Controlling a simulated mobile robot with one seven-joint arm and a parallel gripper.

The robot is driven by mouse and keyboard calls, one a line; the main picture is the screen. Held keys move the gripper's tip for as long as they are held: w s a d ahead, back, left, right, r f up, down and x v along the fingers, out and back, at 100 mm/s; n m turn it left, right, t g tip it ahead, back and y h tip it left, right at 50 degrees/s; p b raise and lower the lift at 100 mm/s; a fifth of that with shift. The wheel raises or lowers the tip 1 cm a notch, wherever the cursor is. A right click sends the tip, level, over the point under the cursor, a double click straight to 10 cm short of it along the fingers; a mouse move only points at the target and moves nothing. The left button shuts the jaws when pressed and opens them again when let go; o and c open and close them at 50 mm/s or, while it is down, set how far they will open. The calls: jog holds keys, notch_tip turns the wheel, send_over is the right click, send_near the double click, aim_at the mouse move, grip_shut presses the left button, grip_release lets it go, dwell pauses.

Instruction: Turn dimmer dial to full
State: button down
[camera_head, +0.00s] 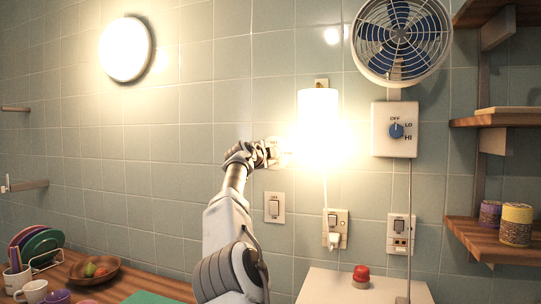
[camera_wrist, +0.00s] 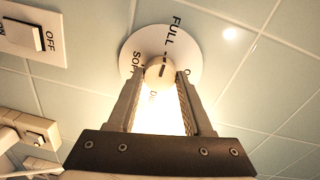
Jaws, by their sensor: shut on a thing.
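The dimmer dial is a pale round knob (camera_wrist: 160,72) on a round white plate (camera_wrist: 135,45) on the tiled wall. The plate reads FULL near its top, with other labels partly hidden by my fingers. A short dark mark shows on the knob; I cannot tell exactly which label it indicates. My gripper (camera_wrist: 160,85) is shut on the knob, one finger on each side. In the head view my gripper (camera_head: 270,154) reaches the wall and mostly hides the dial. Just right of it, a wall lamp (camera_head: 318,108) glows brightly.
A lit round lamp (camera_head: 125,49), a fan (camera_head: 402,42) and its OFF/LO/HI control box (camera_head: 395,145) are on the wall. A switch (camera_head: 274,208) sits below my gripper. Shelves (camera_head: 490,235) hold jars at right.

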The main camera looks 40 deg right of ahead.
dwell(0.3)
jog(key=shift+c, duration=1.6)
grip_release()
jog(key=b+v, duration=0.9)
jog(key=v, duration=0.8)
jog(key=shift+s+a, duration=0.1)
jog(key=shift+a, duration=0.05)
